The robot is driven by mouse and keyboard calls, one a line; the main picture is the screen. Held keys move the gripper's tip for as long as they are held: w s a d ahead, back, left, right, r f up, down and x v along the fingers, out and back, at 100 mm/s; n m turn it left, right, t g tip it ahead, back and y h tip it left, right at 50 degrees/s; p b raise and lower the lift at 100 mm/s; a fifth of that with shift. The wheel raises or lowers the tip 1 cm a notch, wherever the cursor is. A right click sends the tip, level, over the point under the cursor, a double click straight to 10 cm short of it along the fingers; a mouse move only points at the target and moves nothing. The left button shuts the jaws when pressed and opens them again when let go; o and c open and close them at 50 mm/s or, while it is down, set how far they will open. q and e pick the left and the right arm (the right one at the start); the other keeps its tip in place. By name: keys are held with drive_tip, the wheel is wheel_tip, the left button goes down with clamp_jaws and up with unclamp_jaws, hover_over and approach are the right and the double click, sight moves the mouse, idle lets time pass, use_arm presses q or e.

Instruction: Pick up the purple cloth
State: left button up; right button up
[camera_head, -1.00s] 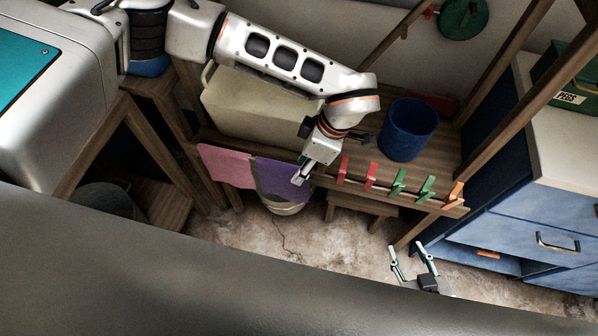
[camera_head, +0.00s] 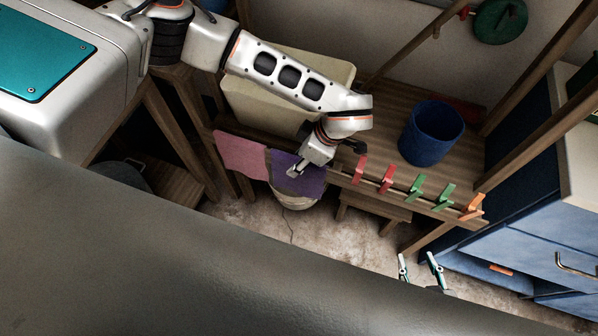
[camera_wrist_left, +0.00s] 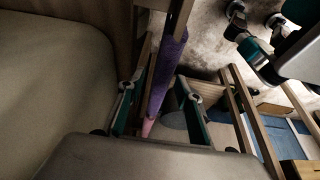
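The purple cloth (camera_head: 309,184) hangs over the front rail of the wooden stand, beside a pink cloth (camera_head: 241,153). In the left wrist view the purple cloth (camera_wrist_left: 167,70) shows nearly edge-on, between the two fingers. My left gripper (camera_head: 294,171) is at the upper part of the purple cloth in the head view. Its fingers (camera_wrist_left: 158,103) stand apart on either side of the cloth, with gaps showing. My right gripper (camera_head: 420,268) is low at the right of the head view, fingers apart and empty.
Red, green and orange pegs (camera_head: 417,187) sit along the rail to the right. A blue bucket (camera_head: 432,137) and a cream basin (camera_head: 262,105) are behind it. A pale basket (camera_head: 296,202) is below the cloth. Blue drawers (camera_head: 530,240) stand at the right.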

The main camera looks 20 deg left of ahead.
use_arm(q)
drive_tip(key=shift+f, duration=0.25)
idle(0.7)
drive_tip(key=c, duration=0.9)
